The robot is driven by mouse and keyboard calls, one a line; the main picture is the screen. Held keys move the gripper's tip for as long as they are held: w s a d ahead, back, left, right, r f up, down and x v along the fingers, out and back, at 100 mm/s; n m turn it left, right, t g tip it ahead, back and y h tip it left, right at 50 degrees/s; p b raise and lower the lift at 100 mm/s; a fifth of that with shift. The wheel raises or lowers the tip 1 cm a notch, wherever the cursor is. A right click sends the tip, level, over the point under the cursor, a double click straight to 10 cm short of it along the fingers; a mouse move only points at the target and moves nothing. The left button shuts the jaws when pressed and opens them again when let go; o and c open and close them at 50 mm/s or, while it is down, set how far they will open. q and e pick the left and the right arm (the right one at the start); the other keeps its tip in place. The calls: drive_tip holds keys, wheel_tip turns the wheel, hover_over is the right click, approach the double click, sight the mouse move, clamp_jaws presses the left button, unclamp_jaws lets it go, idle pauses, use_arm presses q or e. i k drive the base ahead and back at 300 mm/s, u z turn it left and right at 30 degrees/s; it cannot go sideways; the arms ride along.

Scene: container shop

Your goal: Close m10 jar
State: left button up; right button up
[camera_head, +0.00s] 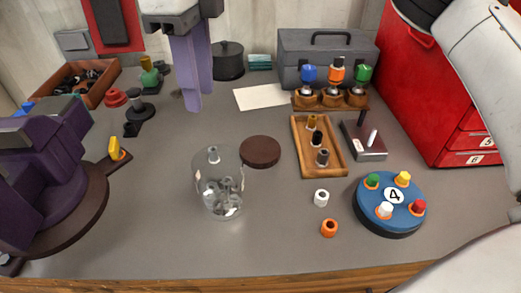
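A clear glass jar (238,170) stands upright in the middle of the grey table with several small grey metal parts in its bottom. I see no lid on its top, and I cannot read a label on it. A flat dark brown disc (260,152), which looks like a lid, lies on the table just right of the jar. My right gripper (193,106) hangs from the top with purple fingers pointing down, behind and above the jar and apart from it. Its fingers overlap in this view, so their gap is unclear; I see nothing held. My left gripper is not in view.
Beyond are a wooden tray (341,166) and a blue round stand (393,213). A purple vise-like device (40,165) fills the left. The table front of the jar is clear.

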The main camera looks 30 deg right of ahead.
sight(221, 185)
drive_tip(key=k, duration=1)
